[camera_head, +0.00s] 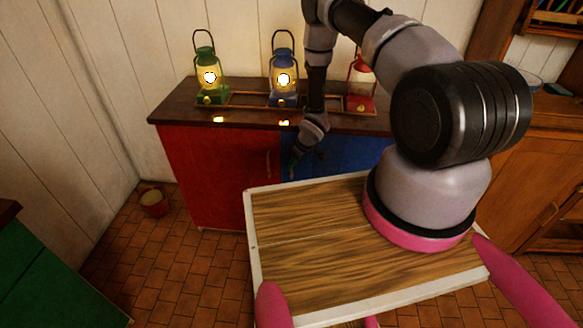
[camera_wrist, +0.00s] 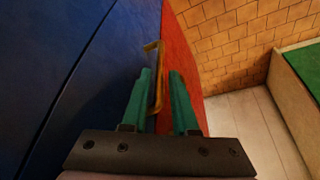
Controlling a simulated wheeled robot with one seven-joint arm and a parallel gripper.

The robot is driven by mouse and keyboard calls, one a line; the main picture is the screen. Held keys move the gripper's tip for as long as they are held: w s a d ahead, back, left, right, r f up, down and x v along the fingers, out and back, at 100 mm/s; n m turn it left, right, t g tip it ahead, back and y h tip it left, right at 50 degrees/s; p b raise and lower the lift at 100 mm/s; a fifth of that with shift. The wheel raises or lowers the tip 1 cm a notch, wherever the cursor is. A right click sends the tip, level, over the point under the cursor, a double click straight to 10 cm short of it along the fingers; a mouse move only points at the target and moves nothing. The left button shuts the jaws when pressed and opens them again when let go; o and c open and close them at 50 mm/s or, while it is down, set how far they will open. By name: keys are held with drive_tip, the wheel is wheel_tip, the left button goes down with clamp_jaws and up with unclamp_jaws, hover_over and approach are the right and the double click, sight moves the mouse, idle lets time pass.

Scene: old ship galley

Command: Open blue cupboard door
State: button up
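The blue cupboard door (camera_head: 345,155) is on the right part of the low cabinet, partly hidden by my arm and wooden top. It looks shut. In the wrist view the blue surface (camera_wrist: 75,60) fills the left side. A brass bar handle (camera_wrist: 155,80) stands by the blue and red border; I cannot tell which panel bears it. My gripper (camera_wrist: 161,72) is open, with its two green fingers apart and the handle between them, closer to the left finger. In the head view my gripper (camera_head: 296,163) is in front of the blue door's left edge, small and partly dark.
A red cupboard door (camera_head: 215,170) with its own handle (camera_head: 268,163) adjoins on the left. Green (camera_head: 208,85), blue (camera_head: 283,85) and red (camera_head: 361,85) lanterns stand on the cabinet top. A small bucket (camera_head: 153,200) stands on the tiled floor. A green cabinet (camera_head: 50,270) is at left.

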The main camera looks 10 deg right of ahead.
drive_tip(key=shift+x, duration=1.5)
clamp_jaws()
idle(0.4)
